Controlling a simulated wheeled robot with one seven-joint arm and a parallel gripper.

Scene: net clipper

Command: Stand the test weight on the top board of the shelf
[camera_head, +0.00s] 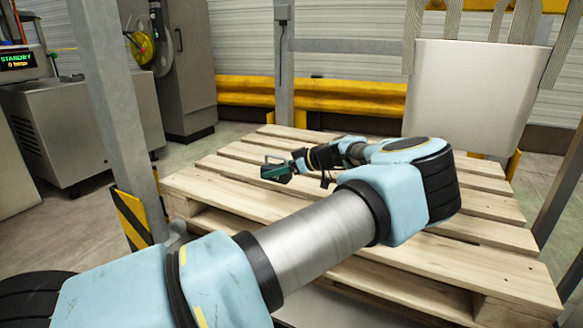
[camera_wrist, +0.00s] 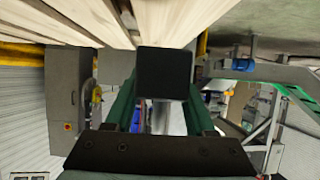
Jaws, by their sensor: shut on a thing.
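My gripper (camera_head: 277,171) has green fingers and hangs above the far left part of a wooden pallet in the head view. In the wrist view my gripper (camera_wrist: 162,92) is shut on a dark, square-faced block (camera_wrist: 165,73) between its two green fingers. I take this block to be the test weight; its far side is hidden.
The slatted wooden pallet (camera_head: 425,252) fills the middle, under my arm. Grey posts (camera_head: 118,110) stand at its left. A white bulk bag (camera_head: 465,95) hangs at the back right. A yellow barrier (camera_head: 350,96) runs behind. Grey machines and cabinets (camera_head: 90,120) stand at the left.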

